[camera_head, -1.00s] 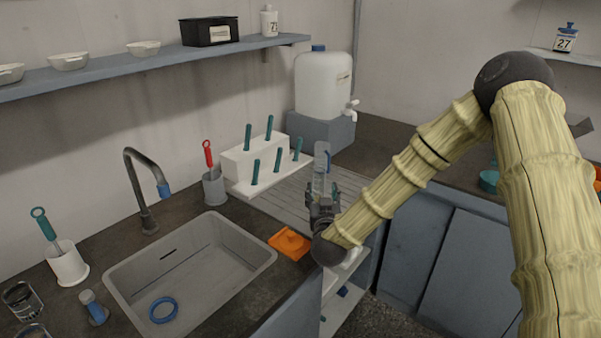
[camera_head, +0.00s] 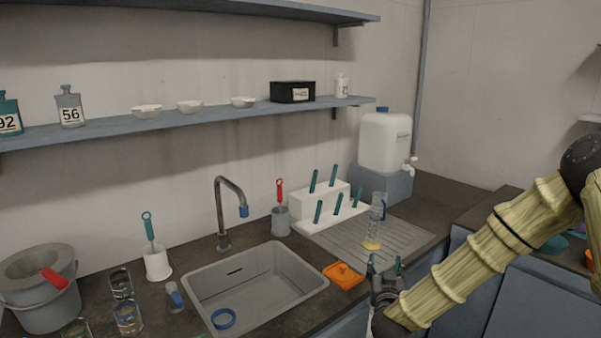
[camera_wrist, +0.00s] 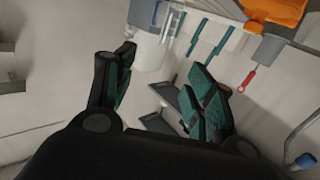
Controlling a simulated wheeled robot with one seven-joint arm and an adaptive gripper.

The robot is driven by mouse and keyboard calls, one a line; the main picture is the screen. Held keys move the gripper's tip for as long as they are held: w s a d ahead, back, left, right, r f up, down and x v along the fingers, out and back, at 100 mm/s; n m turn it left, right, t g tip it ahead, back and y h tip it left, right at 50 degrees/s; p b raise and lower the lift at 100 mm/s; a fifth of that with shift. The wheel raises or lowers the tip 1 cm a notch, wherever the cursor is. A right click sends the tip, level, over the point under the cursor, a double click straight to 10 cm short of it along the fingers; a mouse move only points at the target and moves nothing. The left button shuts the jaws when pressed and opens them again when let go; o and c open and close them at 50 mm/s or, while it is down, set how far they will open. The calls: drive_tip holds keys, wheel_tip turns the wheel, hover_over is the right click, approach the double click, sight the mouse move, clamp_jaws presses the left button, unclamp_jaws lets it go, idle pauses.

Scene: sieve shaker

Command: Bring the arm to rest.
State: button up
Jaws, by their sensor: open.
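My gripper (camera_head: 385,270) is in front of the sink counter's right part, at the end of my arm, which comes in from the right. Its jaws are open and empty; in the wrist view the two dark, teal-padded fingers (camera_wrist: 165,68) stand apart with nothing between them. A clear measuring cylinder (camera_head: 375,222) with a yellowish base stands upright on the ribbed draining board (camera_head: 405,238), behind the gripper and apart from it in the picture. Part of my arm is cut off at the right edge.
An orange item (camera_head: 343,275) lies between the sink (camera_head: 210,285) and the gripper. A white rack (camera_head: 310,222) with teal pegs and a water container (camera_head: 385,142) stand behind. The tap (camera_head: 222,215) rises behind the sink. Glasses and a bucket (camera_head: 45,300) are at left.

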drive_tip(key=s+a+f+n+g+y, duration=0.1)
drive_tip(key=s+a+f+g+y, duration=0.2)
drive_tip(key=s+f, duration=0.95)
drive_tip(key=s+a+f+n+g+y, duration=0.1)
drive_tip(key=s+a+f+g, duration=0.3)
drive_tip(key=s+f, duration=0.8)
drive_tip(key=s+d+f+g, duration=0.2)
drive_tip(key=s+f+g, duration=0.1)
drive_tip(key=s, duration=0.5)
drive_tip(key=s+d+f+g, duration=0.1)
drive_tip(key=s+f+g, duration=0.2)
drive_tip(key=s, duration=0.5)
drive_tip(key=s+d+f+g, duration=0.2)
drive_tip(key=s+f, duration=0.3)
drive_tip(key=s, duration=0.3)
drive_tip(key=shift+s+d+g+p, duration=0.35)
drive_tip(key=shift+g+p, duration=0.1)
drive_tip(key=shift+g, duration=0.45)
drive_tip(key=shift+f, duration=0.1)
